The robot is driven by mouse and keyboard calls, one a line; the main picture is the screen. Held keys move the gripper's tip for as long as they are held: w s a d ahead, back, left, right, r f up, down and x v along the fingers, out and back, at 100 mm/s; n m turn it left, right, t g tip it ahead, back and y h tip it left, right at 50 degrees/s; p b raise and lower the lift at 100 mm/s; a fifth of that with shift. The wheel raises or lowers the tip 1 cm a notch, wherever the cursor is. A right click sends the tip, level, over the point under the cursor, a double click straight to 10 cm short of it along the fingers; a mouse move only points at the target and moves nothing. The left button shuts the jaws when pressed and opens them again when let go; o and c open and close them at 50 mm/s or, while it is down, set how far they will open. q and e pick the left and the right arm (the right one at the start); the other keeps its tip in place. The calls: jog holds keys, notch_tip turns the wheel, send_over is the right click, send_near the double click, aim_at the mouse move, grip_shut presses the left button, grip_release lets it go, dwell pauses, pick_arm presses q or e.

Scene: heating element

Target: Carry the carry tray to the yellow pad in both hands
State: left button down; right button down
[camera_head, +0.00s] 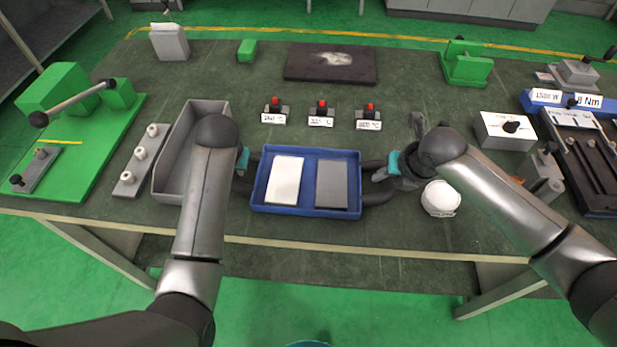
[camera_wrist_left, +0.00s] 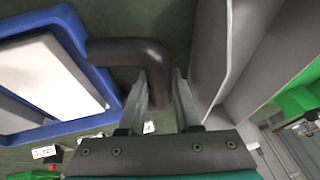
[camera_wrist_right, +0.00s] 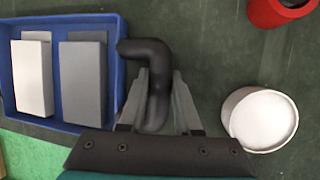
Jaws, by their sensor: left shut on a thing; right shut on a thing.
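The blue carry tray (camera_head: 308,209) is at the front middle of the dark table, holding a white block (camera_head: 285,180) and a grey block (camera_head: 331,184) side by side. It has a dark bent handle at each end. My left gripper (camera_head: 244,162) is shut on the left handle, seen in the left wrist view (camera_wrist_left: 128,51). My right gripper (camera_head: 384,174) is shut on the right handle, seen in the right wrist view (camera_wrist_right: 150,58). The tray looks about level; I cannot tell whether it touches the table. I cannot make out a yellow pad.
A grey bin (camera_head: 170,178) stands close left of the tray, beside my left arm. A white round pot (camera_head: 440,198) stands just right of my right gripper. Several red-knobbed switches (camera_head: 321,108) stand behind the tray. A dark plate (camera_head: 330,64) lies farther back.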

pick_arm(q)
jog(key=shift+w+r, duration=0.1)
pick_arm(e)
jog(key=shift+w+r, duration=0.1)
jog(key=shift+r, duration=0.05)
dwell(0.3)
